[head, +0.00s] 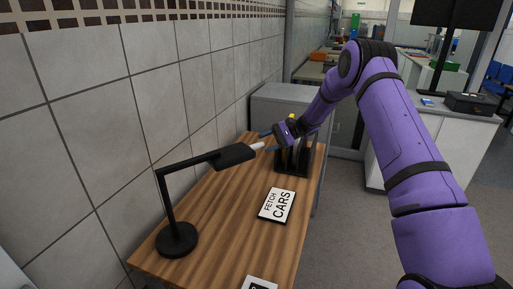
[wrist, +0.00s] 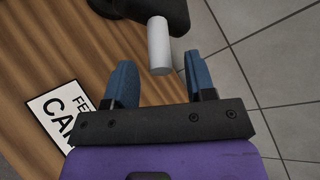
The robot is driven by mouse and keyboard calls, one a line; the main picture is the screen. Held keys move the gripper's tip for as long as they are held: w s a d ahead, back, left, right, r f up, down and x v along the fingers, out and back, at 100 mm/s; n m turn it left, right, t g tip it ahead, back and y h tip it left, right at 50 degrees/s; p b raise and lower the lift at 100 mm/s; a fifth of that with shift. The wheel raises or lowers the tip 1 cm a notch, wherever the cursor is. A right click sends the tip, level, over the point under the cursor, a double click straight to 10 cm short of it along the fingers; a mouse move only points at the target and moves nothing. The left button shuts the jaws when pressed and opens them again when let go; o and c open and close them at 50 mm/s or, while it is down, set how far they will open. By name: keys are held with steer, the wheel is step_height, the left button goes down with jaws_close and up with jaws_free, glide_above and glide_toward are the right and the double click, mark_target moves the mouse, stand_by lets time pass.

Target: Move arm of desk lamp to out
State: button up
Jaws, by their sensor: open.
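The black desk lamp stands on the wooden desk, its round base (head: 176,240) at the near left. Its upright post carries an arm reaching right to a flat dark head (head: 235,157). A white cylinder (head: 257,146) sticks out from the head's end. My gripper (head: 267,141) is at this cylinder, coming from the right, with blue fingers open. In the wrist view, the cylinder (wrist: 158,45) lies between the spread fingers, with a visible gap to each. The dark lamp head (wrist: 145,12) is beyond it, cut by the top edge.
A black rack (head: 291,169) stands behind, close to my gripper. A tiled wall (head: 120,110) borders the desk on the left. Floor is open to the right.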

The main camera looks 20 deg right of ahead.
mark_target(256, 147)
steer(key=shift+x, duration=2.3)
jaws_close()
